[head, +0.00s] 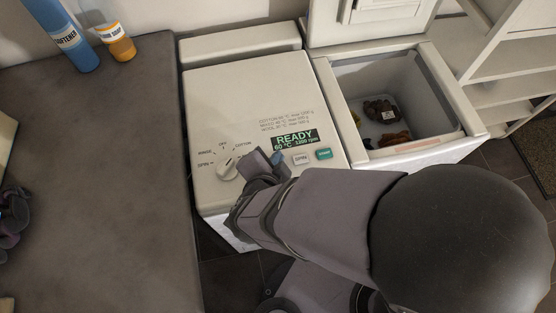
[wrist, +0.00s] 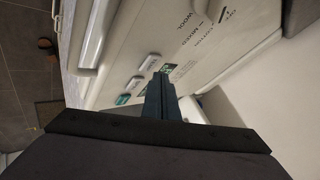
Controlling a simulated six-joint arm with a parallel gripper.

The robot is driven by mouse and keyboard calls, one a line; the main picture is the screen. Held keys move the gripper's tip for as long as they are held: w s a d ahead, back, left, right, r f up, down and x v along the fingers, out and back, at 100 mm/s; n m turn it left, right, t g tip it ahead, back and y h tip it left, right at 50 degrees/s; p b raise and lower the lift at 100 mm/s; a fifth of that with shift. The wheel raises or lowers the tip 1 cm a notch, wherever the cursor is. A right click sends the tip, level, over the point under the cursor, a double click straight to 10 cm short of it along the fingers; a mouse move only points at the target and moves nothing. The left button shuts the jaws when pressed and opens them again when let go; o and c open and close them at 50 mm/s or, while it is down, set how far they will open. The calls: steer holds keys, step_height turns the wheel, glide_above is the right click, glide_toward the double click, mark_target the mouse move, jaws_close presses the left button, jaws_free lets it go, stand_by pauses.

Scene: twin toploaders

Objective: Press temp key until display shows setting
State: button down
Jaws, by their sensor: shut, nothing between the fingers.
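The display (head: 296,138) on the closed washer lid (head: 250,90) reads READY, 60 °C and what looks like 1200 rpm. The SPIN key (head: 302,159) and the green START key (head: 324,154) sit below it, to the right of my gripper (head: 270,158). The dial (head: 227,168) is left of my gripper.
The right-hand machine stands open, with dark and brown items in its tub (head: 385,115). A grey counter (head: 95,180) lies left, with a blue softener bottle (head: 66,38) and an orange bottle (head: 118,45) at the back. A shelf (head: 510,60) stands at the right.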

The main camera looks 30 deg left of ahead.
steer(key=shift+f, duration=0.45)
steer(key=shift+f+b, duration=0.35)
steer(key=shift+b, duration=0.05)
stand_by(0.7)
steer(key=shift+r, duration=0.15)
stand_by(0.3)
steer(key=shift+r+p, duration=0.7)
steer(key=shift+p, duration=0.3)
step_height(320, 180, up, 5)
steer(key=p, duration=0.5)
stand_by(0.4)
